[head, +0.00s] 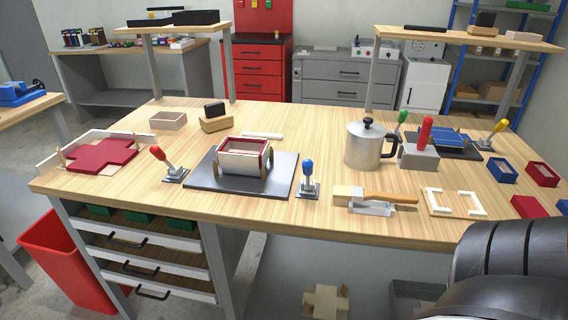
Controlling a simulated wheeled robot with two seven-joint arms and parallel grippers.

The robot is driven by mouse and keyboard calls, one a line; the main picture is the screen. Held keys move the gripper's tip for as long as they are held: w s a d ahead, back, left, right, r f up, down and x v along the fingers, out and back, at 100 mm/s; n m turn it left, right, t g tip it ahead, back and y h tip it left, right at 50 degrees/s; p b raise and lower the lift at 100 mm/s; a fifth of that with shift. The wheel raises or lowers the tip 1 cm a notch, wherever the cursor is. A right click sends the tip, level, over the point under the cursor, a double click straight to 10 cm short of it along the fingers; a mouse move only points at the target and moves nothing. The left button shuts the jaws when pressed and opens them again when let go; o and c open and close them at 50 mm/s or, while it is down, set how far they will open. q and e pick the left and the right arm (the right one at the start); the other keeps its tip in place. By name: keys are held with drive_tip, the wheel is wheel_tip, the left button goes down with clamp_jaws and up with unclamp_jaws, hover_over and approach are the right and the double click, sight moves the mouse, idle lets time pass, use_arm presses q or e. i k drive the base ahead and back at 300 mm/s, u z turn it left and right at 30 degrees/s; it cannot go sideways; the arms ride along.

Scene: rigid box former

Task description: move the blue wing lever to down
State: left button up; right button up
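The blue wing lever (308,172) stands at the front right corner of the dark box former plate (270,187). Its blue handle points up, close to upright, above a small grey metal base. On the plate sits a box form (243,158) with red and white walls and brownish side pieces. Neither of my grippers shows in the head view. A dark rounded part of my own body fills the lower right corner.
A red lever (159,155) leans left of the plate. A kettle (367,145), a wooden-handled tool (385,198) and a white frame (455,202) stand to the right. Green (403,117) and yellow (500,126) levers are farther back. Table in front of the plate is clear.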

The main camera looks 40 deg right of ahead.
sight(308, 164)
drive_tip(key=u, duration=1.55)
drive_tip(key=k, duration=2.65)
drive_tip(key=z, duration=0.3)
drive_tip(key=i, duration=3.05)
drive_tip(key=z, duration=2.5)
